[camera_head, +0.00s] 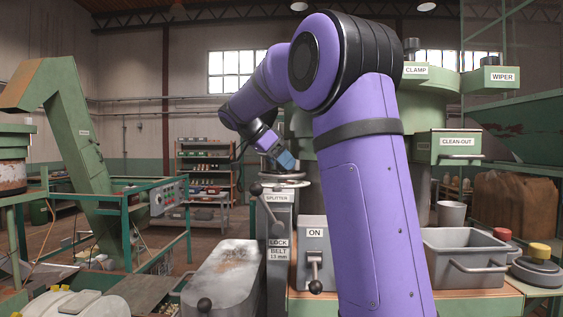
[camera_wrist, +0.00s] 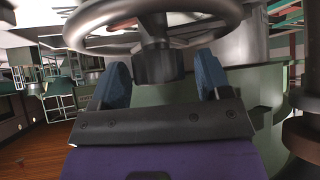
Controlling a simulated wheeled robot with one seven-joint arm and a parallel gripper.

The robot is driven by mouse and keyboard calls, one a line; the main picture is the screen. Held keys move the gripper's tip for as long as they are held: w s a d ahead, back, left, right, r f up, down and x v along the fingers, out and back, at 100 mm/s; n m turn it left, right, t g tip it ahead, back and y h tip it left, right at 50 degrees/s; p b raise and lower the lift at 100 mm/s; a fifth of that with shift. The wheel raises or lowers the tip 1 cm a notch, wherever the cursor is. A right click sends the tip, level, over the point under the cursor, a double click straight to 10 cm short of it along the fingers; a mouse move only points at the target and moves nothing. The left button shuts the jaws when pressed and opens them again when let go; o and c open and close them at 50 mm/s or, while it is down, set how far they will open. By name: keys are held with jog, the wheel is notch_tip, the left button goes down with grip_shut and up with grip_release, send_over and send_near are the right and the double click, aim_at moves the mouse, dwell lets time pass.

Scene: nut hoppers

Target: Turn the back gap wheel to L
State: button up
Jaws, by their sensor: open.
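A grey metal handwheel (camera_wrist: 85,27) fills the top of the wrist view, with a rim, spokes and a dark hub (camera_wrist: 158,67). It seems to be the round grey wheel (camera_head: 287,178) on top of the splitter post in the head view. No L mark or pointer is readable on it, and I cannot tell whether it is the back gap wheel. My gripper (camera_wrist: 164,75) is open, its blue fingers apart with the hub seen between them. Contact cannot be told.
The splitter post (camera_head: 277,225) carries a ball-ended lever below the wheel. An ON lever box (camera_head: 314,245) and a grey bin (camera_head: 465,258) stand to its right. A metal chute (camera_head: 222,275) lies at its lower left. Green machine housing (camera_head: 425,105) stands behind my arm.

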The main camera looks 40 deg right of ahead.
jog(key=c, duration=0.9)
jog(key=shift+c, duration=0.2)
jog(key=shift+n+t, duration=0.3)
jog(key=shift+n, duration=0.1)
jog(key=n+t, duration=0.2)
jog(key=shift+s+n+h, duration=0.1)
jog(key=shift+n+h, duration=0.3)
jog(key=shift+n+t, duration=1.7)
jog(key=shift+n, duration=0.4)
jog(key=o, duration=0.9)
jog(key=shift+o, duration=0.2)
